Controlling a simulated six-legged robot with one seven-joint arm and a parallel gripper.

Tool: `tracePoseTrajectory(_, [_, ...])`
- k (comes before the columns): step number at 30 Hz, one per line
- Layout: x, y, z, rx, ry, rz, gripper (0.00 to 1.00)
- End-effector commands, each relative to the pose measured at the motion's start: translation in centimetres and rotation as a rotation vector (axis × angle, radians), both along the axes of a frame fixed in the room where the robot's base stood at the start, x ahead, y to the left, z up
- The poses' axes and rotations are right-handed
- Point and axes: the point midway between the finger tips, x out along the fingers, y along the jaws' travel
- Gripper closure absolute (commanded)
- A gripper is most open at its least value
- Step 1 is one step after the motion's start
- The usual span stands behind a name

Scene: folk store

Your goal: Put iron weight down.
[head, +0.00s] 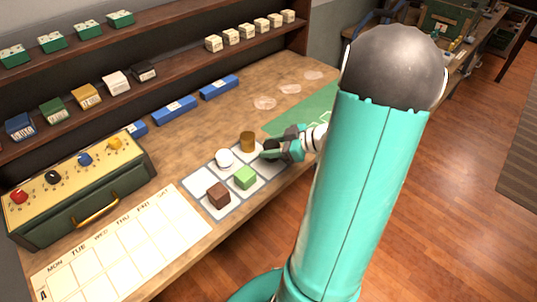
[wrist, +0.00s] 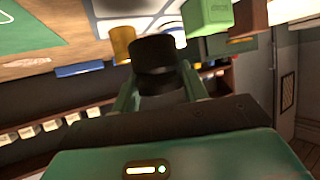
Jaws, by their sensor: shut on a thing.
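The iron weight, a black cylinder (wrist: 153,52), sits between the fingers of my gripper (wrist: 160,84) in the wrist view. In the head view my gripper (head: 279,151) is at the right end of a grey-edged mat with white cells (head: 199,178), shut on the dark weight (head: 269,153). The weight is over or on the mat's right back cell; I cannot tell whether it touches. On the mat stand a golden-brown cylinder (head: 247,142), a white round piece (head: 224,158), a green cube (head: 245,177) and a brown cube (head: 218,195).
A weekday chart (head: 125,250) lies at the front left beside a green box with a cream top and coloured knobs (head: 75,180). Blue boxes (head: 174,109) lie along the back, below shelves of small boxes. A green mat (head: 300,112) and pale round marks (head: 265,103) lie behind my gripper.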

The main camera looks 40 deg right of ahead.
Motion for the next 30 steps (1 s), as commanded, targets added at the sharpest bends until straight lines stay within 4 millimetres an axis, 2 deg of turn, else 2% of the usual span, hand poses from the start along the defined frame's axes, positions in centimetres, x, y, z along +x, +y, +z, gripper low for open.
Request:
tracePoseTrajectory(8, [1.5, -0.1, -1.7, 0.001, -0.002, 0.001, 1.00])
tracePoseTrajectory(15, [1.5, -0.2, -4.6, 0.002, -0.003, 0.000, 1.00])
tracePoseTrajectory(27, [1.5, -0.2, -5.1, -0.001, -0.003, 0.001, 1.00])
tracePoseTrajectory(28, [1.5, -0.1, -5.1, -0.001, 0.000, 0.000, 0.51])
tracePoseTrajectory(30, [1.5, -0.1, -5.1, -0.001, 0.000, 0.000, 0.37])
